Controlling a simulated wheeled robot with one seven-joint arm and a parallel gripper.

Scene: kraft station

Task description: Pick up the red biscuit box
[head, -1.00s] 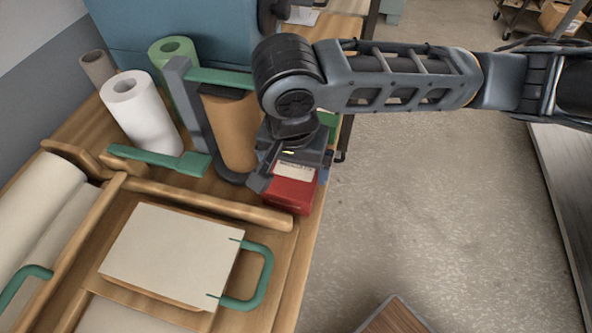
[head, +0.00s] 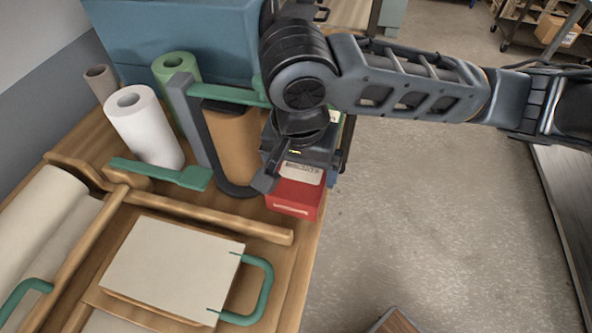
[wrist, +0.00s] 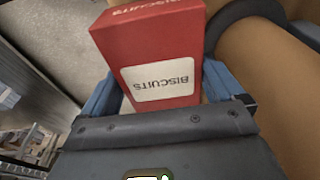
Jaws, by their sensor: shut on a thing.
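The red biscuit box (head: 294,197) is at the right edge of the wooden bench, with a white label on it. In the wrist view the box (wrist: 150,38) shows its "BISCUITS" label, upside down, between blue fingers. My gripper (wrist: 155,92) is shut on the box, one finger on each side. In the head view my gripper (head: 290,168) comes down on the box from above and hides part of it. The bottom of the box is hard to make out against the bench.
A brown roll in a dark holder (head: 232,145) stands close left of the box. White (head: 142,125) and green (head: 178,66) rolls stand farther left. A wooden rail (head: 210,212) and a board with a green handle (head: 262,290) lie in front. Open floor is to the right.

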